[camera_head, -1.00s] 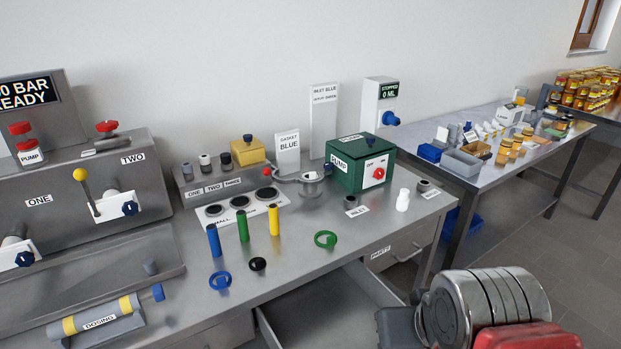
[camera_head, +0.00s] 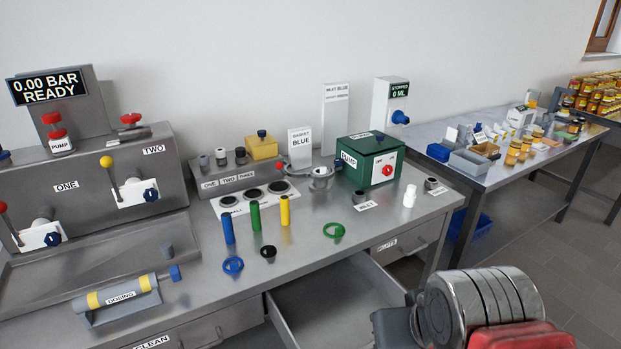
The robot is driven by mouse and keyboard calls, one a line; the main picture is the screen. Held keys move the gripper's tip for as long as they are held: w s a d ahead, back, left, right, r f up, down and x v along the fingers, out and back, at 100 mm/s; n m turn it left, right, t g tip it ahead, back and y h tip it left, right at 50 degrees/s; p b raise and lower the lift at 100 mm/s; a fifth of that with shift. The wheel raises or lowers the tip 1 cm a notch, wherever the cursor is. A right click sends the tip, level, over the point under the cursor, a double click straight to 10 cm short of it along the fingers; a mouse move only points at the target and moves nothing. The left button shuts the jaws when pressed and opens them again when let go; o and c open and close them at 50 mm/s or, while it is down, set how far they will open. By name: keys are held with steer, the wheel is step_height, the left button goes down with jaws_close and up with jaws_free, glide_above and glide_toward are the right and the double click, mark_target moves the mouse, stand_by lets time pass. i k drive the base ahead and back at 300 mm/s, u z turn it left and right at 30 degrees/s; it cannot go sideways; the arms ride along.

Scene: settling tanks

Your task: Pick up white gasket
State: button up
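I see no white gasket that I can make out. Three ring-shaped pieces lie on the steel bench: a blue ring (camera_head: 233,265), a black ring (camera_head: 268,252) and a green ring (camera_head: 334,231). A small white stepped piece (camera_head: 409,196) stands upright near the bench's right end; it does not look like a flat ring. A sign reading GASKET BLUE (camera_head: 300,143) stands at the back. My arm shows at the lower right, with silver, dark and red parts. My gripper's fingers are not in view.
A drawer (camera_head: 283,321) is open below the bench front; its visible floor looks empty. Blue, green and yellow posts (camera_head: 285,210) stand behind the rings. A green pump box (camera_head: 367,163) stands at the back. A second table (camera_head: 497,178) with bins is at right.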

mark_target(323, 169)
steer(key=u, duration=0.5)
steer(key=k, duration=1.2)
steer(key=u, duration=0.9)
steer(key=i, duration=1.85)
steer(key=z, duration=0.4)
steer(key=i, duration=0.55)
steer(key=z, duration=0.3)
